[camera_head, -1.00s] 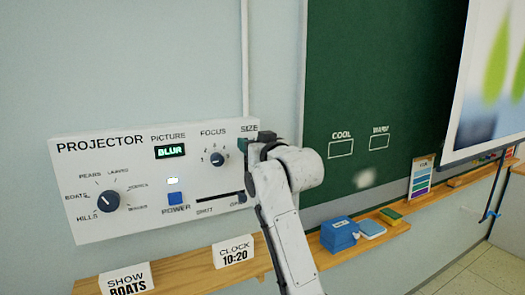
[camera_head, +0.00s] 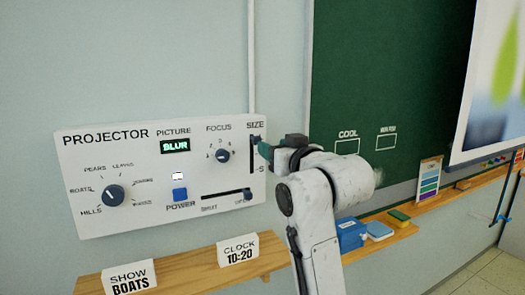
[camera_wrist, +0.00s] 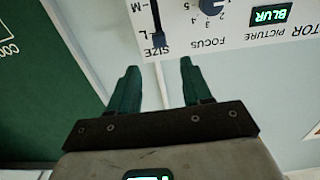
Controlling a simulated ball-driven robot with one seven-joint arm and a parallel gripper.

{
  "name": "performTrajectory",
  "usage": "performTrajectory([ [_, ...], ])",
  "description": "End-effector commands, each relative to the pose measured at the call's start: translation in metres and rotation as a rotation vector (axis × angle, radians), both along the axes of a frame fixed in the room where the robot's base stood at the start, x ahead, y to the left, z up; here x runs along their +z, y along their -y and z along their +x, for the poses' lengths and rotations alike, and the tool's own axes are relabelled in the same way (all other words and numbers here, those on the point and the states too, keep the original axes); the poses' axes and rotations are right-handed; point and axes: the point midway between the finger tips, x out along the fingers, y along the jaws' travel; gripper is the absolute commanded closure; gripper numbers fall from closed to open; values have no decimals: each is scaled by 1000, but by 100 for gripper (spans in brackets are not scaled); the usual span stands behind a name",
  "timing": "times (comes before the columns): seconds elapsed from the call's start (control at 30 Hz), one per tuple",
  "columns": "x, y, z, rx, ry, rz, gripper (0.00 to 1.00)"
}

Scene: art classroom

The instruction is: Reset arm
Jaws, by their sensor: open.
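My gripper (camera_head: 264,148) is at the right edge of the white projector panel (camera_head: 100,222), beside the SIZE slider (camera_head: 257,140). In the wrist view my gripper (camera_wrist: 158,72) shows two green fingers spread apart with nothing between them. The SIZE slider's dark knob (camera_wrist: 158,40) lies just beyond the fingertips, near the L mark. I cannot tell whether a finger touches the panel. The panel also has a picture dial (camera_head: 113,196), a focus dial (camera_head: 222,155), a blue power button (camera_head: 180,194) and a shutter slider (camera_head: 247,194). The display (camera_head: 175,146) reads BLUR.
The green chalkboard (camera_head: 400,80) stands to the right. A blue box (camera_head: 350,234) sits on the ledge under it.

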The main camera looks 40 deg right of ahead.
Motion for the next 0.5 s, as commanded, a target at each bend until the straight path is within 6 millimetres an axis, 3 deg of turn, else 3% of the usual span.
performTrajectory([
  [0.3,-6,-1,1,2,-11,4,51],
  [0.37,-20,-4,1,6,-38,14,51],
  [0.47,-63,-13,0,19,-121,44,51],
  [0.5,-87,-18,-2,27,-167,60,51],
])
